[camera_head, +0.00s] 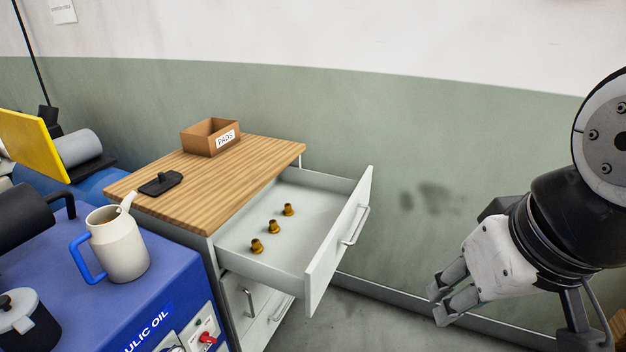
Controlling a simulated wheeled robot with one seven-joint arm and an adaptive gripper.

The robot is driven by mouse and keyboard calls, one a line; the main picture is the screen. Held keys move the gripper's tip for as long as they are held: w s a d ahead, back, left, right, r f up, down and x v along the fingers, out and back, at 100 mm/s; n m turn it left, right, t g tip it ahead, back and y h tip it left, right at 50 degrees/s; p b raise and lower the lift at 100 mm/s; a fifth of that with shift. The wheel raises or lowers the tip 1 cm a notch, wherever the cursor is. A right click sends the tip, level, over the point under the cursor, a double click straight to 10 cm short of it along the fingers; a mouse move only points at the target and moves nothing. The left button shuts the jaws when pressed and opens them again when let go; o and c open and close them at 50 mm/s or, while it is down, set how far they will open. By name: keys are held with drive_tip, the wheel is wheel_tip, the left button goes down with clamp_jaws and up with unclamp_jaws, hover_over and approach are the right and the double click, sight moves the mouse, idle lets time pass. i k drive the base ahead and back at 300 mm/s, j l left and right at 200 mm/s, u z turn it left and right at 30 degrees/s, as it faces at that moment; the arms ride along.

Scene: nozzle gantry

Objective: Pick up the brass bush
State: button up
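Three alike brass bushes lie in the open top drawer (318,203) of a cabinet. The far one (288,209) is toward the back, the middle one (274,226) is between, and the near one (257,246) is closest to the front left. They stand apart in a row on the drawer's pale floor. My gripper (437,303) is at the lower right, outside the drawer and well to its right. Its two fingers point left and down, with a small gap between them. It appears open and holds nothing that I can see.
The drawer front with its handle (357,226) stands between my gripper and the bushes. The wooden cabinet top (222,181) carries a PADS box (210,138) and a black object (160,184). A jug (118,245) stands on the blue unit at left. The floor below the drawer is clear.

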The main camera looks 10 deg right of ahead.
sight(273, 228)
drive_tip(key=i+l+u, duration=0.1)
drive_tip(key=i, duration=0.3)
drive_tip(key=i+l+u, duration=0.1)
drive_tip(key=i+l, duration=0.15)
drive_tip(key=i, duration=0.15)
drive_tip(key=i+l, duration=0.25)
drive_tip(key=i, duration=0.15)
drive_tip(key=i+j+u, duration=0.05)
